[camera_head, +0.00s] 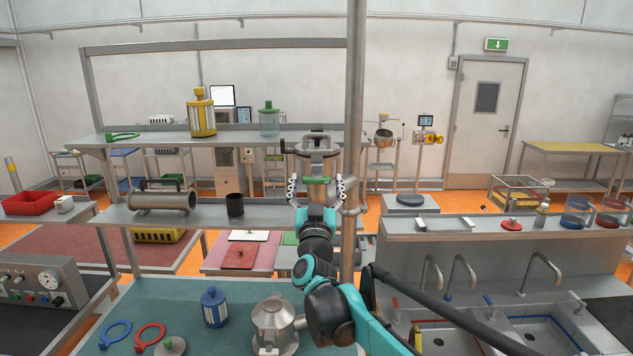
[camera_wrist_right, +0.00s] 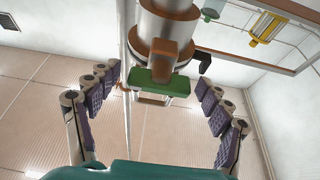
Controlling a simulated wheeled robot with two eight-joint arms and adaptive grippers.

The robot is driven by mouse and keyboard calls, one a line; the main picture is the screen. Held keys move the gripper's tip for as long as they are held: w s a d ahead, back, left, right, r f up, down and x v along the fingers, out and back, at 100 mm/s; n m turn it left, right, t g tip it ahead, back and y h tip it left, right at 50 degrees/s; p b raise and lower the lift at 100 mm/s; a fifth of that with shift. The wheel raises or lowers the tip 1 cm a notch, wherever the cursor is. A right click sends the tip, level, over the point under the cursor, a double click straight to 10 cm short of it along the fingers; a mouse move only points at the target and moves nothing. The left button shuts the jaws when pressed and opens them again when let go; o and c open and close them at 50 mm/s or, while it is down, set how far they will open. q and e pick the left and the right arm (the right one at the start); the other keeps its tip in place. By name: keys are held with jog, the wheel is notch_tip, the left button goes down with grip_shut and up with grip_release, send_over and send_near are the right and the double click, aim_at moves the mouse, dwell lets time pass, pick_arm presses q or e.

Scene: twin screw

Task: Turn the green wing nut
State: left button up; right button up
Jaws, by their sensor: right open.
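The green wing nut (camera_head: 317,180) is a short green bar on the near side of a metal clamp fitting (camera_head: 318,145) by the steel post. In the right wrist view the green wing nut (camera_wrist_right: 160,84) lies crosswise under a brown block and steel cylinder (camera_wrist_right: 168,18). My right gripper (camera_head: 316,186) is open, with one finger on each side of the nut. In the wrist view its fingers (camera_wrist_right: 158,80) stand wide apart, with clear gaps to both ends of the nut. My left gripper is not in view.
A vertical steel post (camera_head: 355,110) stands just right of my right gripper. A shelf (camera_head: 240,139) holds a yellow canister (camera_head: 201,114) and a green-lidded jar (camera_head: 269,121). Sinks (camera_head: 545,334) are at lower right.

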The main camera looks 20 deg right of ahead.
jog(key=v, duration=1.1)
jog(key=shift+s, duration=0.2)
jog(key=shift+a+f, duration=0.1)
jog(key=shift+f, duration=0.05)
jog(key=s+a+f+n+g+y+b, duration=0.25)
jog(key=f+b, duration=0.35)
jog(key=f, duration=0.5)
jog(key=s+a+f+n+g+y+b, duration=0.1)
jog(key=s+f+g+y+b, duration=0.2)
jog(key=f+b, duration=0.5)
jog(key=s+a+f+n+g+y+b, duration=0.1)
jog(key=s+a+f+n+y+b, duration=0.2)
jog(key=f, duration=1)
jog(key=s+d+f+m+g+b, duration=0.1)
jog(key=s+f+b, duration=0.3)
jog(key=f, duration=0.5)
jog(key=s+d+f+m+g+h+b, duration=0.1)
jog(key=s+d+f+g+b, duration=0.2)
jog(key=s+f, duration=0.4)
jog(key=s+d+f+m+g+h+b, duration=0.1)
jog(key=s+d+f+g+b, duration=0.2)
jog(key=f, duration=0.9)
jog(key=s+g+b, duration=0.1)
jog(key=s+b, duration=0.1)
jog(key=s, duration=0.1)
jog(key=shift+f, duration=0.4)
